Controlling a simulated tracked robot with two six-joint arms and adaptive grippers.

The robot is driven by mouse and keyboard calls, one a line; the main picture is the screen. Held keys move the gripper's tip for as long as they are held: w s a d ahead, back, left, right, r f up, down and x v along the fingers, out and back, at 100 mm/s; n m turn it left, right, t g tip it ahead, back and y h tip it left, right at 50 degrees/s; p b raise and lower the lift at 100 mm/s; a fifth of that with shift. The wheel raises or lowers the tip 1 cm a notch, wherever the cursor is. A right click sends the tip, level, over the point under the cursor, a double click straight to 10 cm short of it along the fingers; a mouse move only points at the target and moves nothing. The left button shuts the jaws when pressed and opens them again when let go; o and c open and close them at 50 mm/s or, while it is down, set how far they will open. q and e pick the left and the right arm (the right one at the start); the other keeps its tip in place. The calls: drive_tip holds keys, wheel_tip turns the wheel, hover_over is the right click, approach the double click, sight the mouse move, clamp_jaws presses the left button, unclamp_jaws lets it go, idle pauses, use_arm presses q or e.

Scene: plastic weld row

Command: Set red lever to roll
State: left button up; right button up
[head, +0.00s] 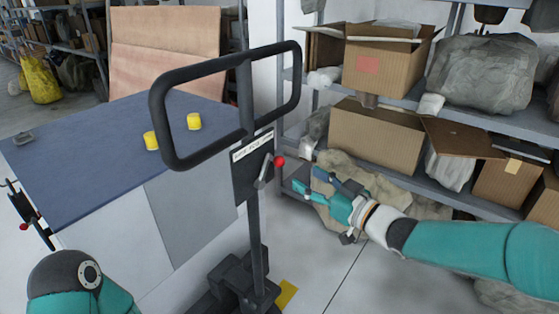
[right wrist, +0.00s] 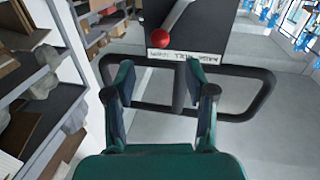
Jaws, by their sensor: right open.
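The red lever is a short grey arm (head: 263,172) with a red ball knob (head: 280,161), on a dark plate below the black loop handle (head: 160,117) of a pallet-truck-like device. A white label strip (head: 252,147) sits above the lever; its words are too small to read surely. In the head view my right gripper (head: 300,180) is to the right of the knob and slightly lower, open and apart from it. In the right wrist view the red knob (right wrist: 160,38) is beyond the open fingers (right wrist: 160,105), with nothing between them. My left gripper is not in view.
A blue-topped table (head: 80,150) with two yellow cylinders (head: 194,121) stands at left. Shelves with cardboard boxes (head: 385,70) and wrapped bundles stand close behind my right arm. The loop handle rises above the lever. Bare floor (head: 345,270) shows below my right gripper.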

sight(284, 163)
drive_tip(key=p+x, duration=0.1)
drive_tip(key=x, duration=0.9)
drive_tip(key=shift+w+a, duration=0.15)
drive_tip(key=shift+w, duration=0.05)
drive_tip(key=shift+r, duration=0.1)
clamp_jaws()
